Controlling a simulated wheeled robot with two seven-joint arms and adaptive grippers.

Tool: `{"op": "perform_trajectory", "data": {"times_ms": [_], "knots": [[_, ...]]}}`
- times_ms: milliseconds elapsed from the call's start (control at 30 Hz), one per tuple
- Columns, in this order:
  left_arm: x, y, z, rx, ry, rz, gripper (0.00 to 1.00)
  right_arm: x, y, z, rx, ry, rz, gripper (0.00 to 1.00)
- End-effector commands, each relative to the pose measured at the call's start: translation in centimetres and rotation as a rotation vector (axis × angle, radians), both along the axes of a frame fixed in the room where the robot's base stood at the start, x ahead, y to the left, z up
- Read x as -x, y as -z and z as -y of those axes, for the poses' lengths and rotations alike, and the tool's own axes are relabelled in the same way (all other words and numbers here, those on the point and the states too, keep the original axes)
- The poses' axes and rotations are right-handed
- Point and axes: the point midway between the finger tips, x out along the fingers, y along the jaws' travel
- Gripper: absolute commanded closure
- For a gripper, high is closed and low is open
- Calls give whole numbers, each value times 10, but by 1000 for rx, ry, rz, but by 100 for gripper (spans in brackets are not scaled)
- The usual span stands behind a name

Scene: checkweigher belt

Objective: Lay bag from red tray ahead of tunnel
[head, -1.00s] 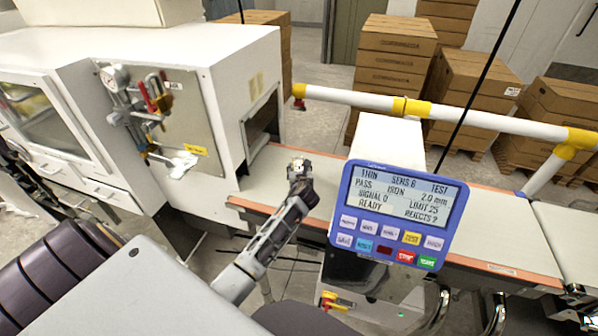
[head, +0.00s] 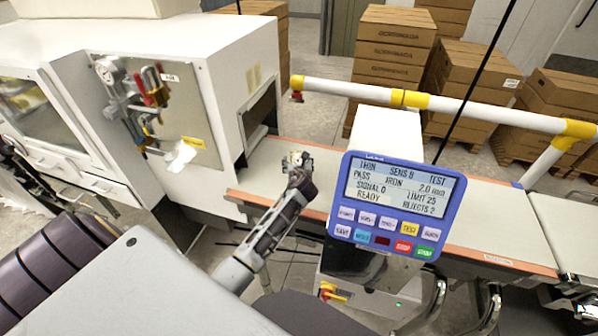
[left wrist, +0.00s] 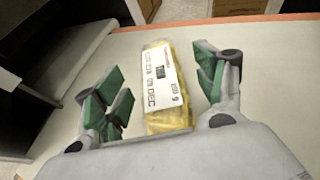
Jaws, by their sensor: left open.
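A yellow bag with a white printed label (left wrist: 166,88) lies on the pale belt (left wrist: 255,75) in the left wrist view. My left gripper (left wrist: 160,70) is open, with its green-padded fingers on either side of the bag and visible gaps between. In the head view the left gripper (head: 297,162) is over the belt (head: 262,168), between the white machine's opening and the blue display panel; the bag is hard to make out there. A white housing (head: 385,135) behind the panel looks like the tunnel; its mouth is hidden. No red tray is visible. My right gripper is out of view.
The blue display panel (head: 393,205) stands close to the right of my left arm. A large white machine (head: 225,85) stands at the left. A white-and-yellow rail (head: 455,106) runs behind the belt. Stacked cartons (head: 392,55) stand farther back.

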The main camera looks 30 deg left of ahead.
Motion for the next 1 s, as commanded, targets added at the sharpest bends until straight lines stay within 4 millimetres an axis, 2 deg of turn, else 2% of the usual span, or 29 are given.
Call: {"op": "perform_trajectory", "data": {"times_ms": [1000], "knots": [[77, -39, 56, -1, 0, -1, 29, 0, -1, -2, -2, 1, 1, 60]]}}
